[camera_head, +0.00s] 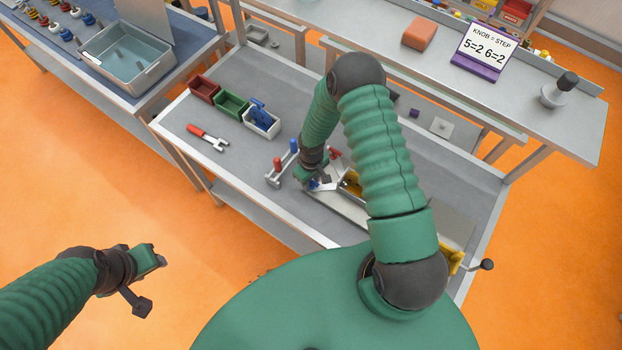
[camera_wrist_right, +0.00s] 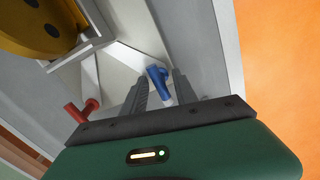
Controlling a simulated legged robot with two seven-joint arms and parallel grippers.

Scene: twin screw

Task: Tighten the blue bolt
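The blue bolt (camera_wrist_right: 157,76) stands on a pale plate in the right wrist view, with a T-shaped head. My right gripper (camera_wrist_right: 160,84) is open, with one finger on each side of the bolt and small gaps showing. In the head view my right gripper (camera_head: 318,181) is low over the fixture, and a bit of blue (camera_head: 313,184) shows beside it. A red bolt (camera_wrist_right: 82,110) stands left of the fingers in the wrist view. My left gripper (camera_head: 148,262) hangs over the floor at lower left, empty; its finger gap is unclear.
A stand with red and blue handles (camera_head: 282,163) is left of the right gripper. Red, green and white bins (camera_head: 231,104) and a red-handled tool (camera_head: 207,138) lie farther left. A yellow part (camera_wrist_right: 38,27) is close to the gripper. A sign (camera_head: 484,50) reads "KNOB = STEP 5=2 6=2".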

